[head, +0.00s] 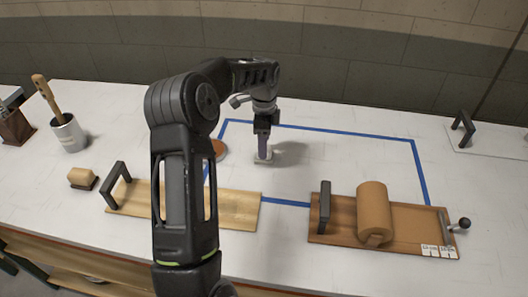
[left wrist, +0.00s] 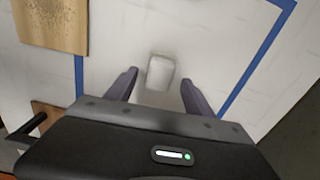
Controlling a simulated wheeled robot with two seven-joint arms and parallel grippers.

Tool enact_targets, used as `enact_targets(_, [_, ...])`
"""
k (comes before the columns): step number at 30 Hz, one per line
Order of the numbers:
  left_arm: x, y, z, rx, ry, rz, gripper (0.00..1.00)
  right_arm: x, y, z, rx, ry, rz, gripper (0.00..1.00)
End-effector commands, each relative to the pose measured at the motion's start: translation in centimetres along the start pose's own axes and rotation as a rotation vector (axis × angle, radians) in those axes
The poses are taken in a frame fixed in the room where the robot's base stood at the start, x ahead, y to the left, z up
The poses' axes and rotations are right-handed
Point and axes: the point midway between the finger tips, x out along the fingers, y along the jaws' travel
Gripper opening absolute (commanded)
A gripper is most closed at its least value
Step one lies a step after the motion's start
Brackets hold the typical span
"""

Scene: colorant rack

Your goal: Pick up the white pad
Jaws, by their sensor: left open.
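The white pad (left wrist: 160,72) is a small, pale block lying on the white table inside the blue tape outline. In the head view the pad (head: 263,158) shows just under my left gripper (head: 263,148). In the left wrist view my left gripper (left wrist: 159,82) is open, with one dark finger to each side of the pad and visible gaps between them. The fingers are pointed down at the pad; I cannot tell how far down they reach beside it. My right gripper is not in view.
Blue tape (head: 340,133) outlines a mostly clear area. A light wooden board (head: 240,211) with a handle lies at left, partly behind my arm. A brown board (head: 408,216) bearing a tan roller (head: 372,207) lies at right. A cup (head: 68,134) stands far left.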

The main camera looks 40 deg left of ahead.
Motion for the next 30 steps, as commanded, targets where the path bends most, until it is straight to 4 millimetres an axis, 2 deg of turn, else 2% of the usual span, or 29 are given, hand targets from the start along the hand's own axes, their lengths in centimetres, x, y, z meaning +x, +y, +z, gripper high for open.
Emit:
enact_targets(1, [0.5,0.1,0.0,0.001,0.0,0.004,0.62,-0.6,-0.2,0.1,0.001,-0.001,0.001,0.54])
enact_targets(3, [1.6,0.1,0.0,0.001,-0.001,0.003,0.62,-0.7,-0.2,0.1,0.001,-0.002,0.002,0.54])
enact_targets(7, [2.5,0.0,0.0,0.0,-0.001,-0.001,0.62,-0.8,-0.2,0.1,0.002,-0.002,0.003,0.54])
enact_targets(24, [2.5,0.0,0.0,0.0,0.0,-0.001,0.62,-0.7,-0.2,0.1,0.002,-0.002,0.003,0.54])
enact_targets(30, [2.5,0.0,0.0,0.0,0.0,-0.001,0.46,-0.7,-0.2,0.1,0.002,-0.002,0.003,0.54])
